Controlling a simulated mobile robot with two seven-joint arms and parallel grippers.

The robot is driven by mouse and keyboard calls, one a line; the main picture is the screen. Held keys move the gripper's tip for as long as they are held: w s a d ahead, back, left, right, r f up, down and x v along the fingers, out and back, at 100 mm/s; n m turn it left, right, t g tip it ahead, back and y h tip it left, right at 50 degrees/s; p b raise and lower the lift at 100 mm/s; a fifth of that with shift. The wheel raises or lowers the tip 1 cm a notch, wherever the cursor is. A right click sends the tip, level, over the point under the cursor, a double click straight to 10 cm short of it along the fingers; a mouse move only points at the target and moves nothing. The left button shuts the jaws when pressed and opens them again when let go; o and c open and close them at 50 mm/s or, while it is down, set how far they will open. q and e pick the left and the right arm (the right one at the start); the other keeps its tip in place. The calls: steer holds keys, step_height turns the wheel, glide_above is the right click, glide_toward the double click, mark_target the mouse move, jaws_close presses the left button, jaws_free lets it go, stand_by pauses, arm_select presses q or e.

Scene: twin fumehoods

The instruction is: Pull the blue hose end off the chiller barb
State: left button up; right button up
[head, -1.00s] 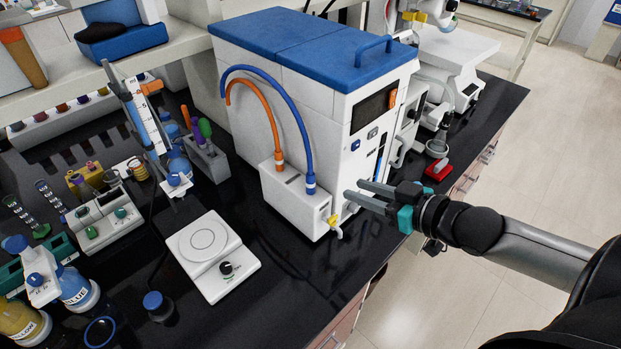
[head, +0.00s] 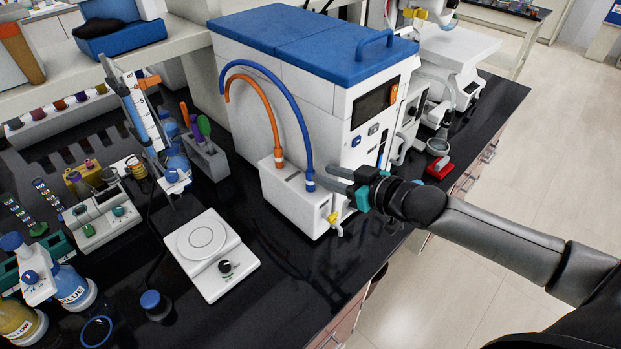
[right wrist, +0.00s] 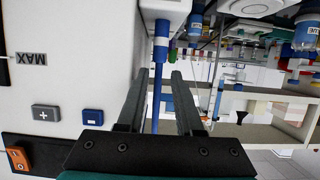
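The blue hose (head: 284,86) arcs down the side of the chiller (head: 240,105). Its blue end (head: 310,181), with a white band, sits upright on the white box (head: 298,207) at the chiller's side; it covers the barb. My right gripper (head: 325,177) is open, its fingers level and pointing left at the hose end. In the right wrist view, the hose end (right wrist: 161,43) lies between the lines of the two fingers (right wrist: 159,76), just ahead of the tips. I cannot tell whether they touch. My left gripper is not in view.
An orange hose (head: 265,113) stands beside the blue one on the same box. A yellow valve (head: 333,218) is on the box's front, below my right gripper. A hotplate (head: 212,254) stands left on the black bench. Free floor lies to the right.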

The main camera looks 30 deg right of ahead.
mark_target(312, 172)
steer(key=shift+x, duration=3.2)
steer(key=shift+f, duration=0.2)
jaws_close()
